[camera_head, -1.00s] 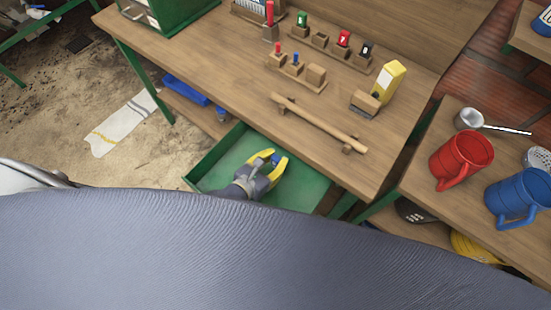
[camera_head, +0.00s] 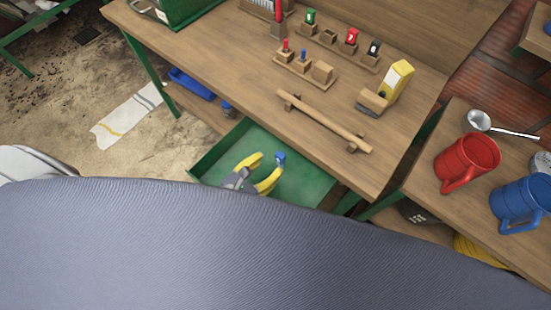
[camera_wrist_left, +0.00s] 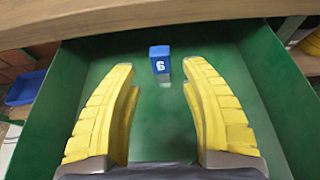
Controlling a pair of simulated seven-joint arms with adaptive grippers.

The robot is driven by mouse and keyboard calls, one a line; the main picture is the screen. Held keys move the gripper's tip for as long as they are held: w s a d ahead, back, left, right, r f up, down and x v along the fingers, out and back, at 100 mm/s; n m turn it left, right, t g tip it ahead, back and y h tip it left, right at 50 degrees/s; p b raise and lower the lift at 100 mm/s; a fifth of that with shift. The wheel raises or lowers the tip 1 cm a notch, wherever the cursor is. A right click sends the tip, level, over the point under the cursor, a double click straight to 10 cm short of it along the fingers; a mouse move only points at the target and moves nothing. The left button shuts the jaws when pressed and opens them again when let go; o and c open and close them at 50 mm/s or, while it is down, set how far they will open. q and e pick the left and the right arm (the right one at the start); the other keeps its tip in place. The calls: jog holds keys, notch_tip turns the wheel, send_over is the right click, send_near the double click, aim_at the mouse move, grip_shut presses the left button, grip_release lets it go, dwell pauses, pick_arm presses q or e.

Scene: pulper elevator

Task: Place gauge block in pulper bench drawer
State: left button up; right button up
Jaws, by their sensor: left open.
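The gauge block (camera_head: 280,157) is small and blue; in the left wrist view the block (camera_wrist_left: 161,61) shows a white digit and a grey lower end. It is inside the open green drawer (camera_head: 215,155) of the bench. My left gripper (camera_head: 267,168) has yellow fingers and is over the drawer. In the left wrist view my left gripper (camera_wrist_left: 162,80) is open, its fingers well apart. The block shows beyond and between the fingertips, apart from both. It appears to be on the drawer floor (camera_wrist_left: 150,125), though the exact contact is hard to tell. My right gripper is not in view.
The wooden bench top (camera_head: 225,55) above the drawer holds a wooden rail (camera_head: 325,121), a yellow tool (camera_head: 393,85) and several small blocks in wooden holders. A red mug (camera_head: 466,160) and a blue mug (camera_head: 522,203) stand on the right table. The drawer is otherwise empty.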

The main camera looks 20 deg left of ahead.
pick_arm(q)
jog(key=shift+v, duration=2.65)
jog(key=shift+c, duration=0.2)
